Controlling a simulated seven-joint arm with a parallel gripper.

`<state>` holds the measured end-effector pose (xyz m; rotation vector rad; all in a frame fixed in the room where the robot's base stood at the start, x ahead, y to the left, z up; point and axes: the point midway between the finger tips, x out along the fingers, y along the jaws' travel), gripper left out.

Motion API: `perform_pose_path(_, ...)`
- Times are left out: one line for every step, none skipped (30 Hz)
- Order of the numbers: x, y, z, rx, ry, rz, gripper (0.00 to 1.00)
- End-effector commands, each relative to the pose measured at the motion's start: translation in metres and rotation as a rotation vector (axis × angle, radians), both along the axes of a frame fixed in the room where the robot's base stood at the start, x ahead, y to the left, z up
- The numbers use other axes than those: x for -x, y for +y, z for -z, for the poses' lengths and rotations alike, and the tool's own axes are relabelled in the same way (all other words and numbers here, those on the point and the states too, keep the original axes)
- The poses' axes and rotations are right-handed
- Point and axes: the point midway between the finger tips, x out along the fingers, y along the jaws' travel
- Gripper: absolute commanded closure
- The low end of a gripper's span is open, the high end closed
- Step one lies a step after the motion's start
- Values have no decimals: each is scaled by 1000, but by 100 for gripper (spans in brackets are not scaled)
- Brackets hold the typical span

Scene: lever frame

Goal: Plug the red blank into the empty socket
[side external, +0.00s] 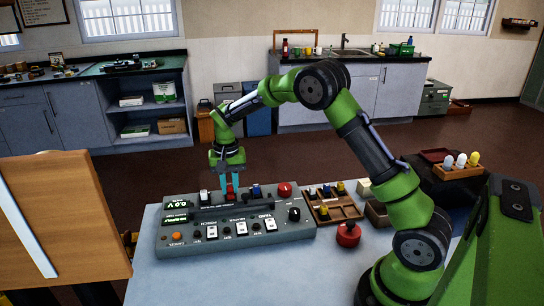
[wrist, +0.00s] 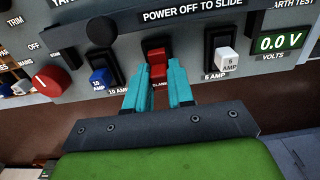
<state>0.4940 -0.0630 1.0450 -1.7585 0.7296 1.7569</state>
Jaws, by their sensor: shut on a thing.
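The red blank (wrist: 156,72) is between the teal fingertips of my gripper (wrist: 158,88) in the wrist view. My gripper is shut on it. The blank is at the middle dark socket (wrist: 160,48), between a blue 10 AMP plug (wrist: 102,80) and a white 5 AMP plug (wrist: 227,61). I cannot tell how deep it sits, because the fingers and the blank hide much of the socket. In the side view, my gripper (side external: 229,188) points down at the back part of the grey panel (side external: 285,228), with the red blank (side external: 230,192) at its tips.
The panel carries a red knob (side external: 285,189), a black knob (side external: 294,214), several switches and green displays (side external: 177,204). A wooden tray (side external: 335,208) and a red button (side external: 348,234) are to its right. A wooden board (side external: 70,225) stands at the left.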

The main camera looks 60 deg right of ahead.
Motion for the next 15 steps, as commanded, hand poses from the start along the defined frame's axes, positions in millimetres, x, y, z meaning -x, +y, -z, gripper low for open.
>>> perform_pose_path(0, 0, 0, 0, 0, 0, 100)
perform_pose_path(0, 0, 0, 0, 0, 0, 100)
perform_pose_path(0, 0, 0, 0, 0, 0, 100)
perform_pose_path(0, 0, 0, 0, 0, 0, 100)
perform_pose_path(0, 0, 0, 0, 0, 0, 100)
perform_pose_path(0, 0, 0, 0, 0, 0, 100)
perform_pose_path(0, 0, 0, 0, 0, 0, 100)
perform_pose_path(0, 0, 0, 0, 0, 0, 100)
perform_pose_path(0, 0, 0, 0, 0, 0, 100)
perform_pose_path(0, 0, 1, 0, 0, 0, 100)
perform_pose_path(0, 0, 1, 0, 0, 0, 100)
perform_pose_path(0, 0, 2, 0, 0, 0, 100)
perform_pose_path(0, 0, 2, 0, 0, 0, 100)
perform_pose_path(0, 0, 3, 0, 0, 0, 100)
perform_pose_path(0, 0, 4, -1, 1, 0, 100)
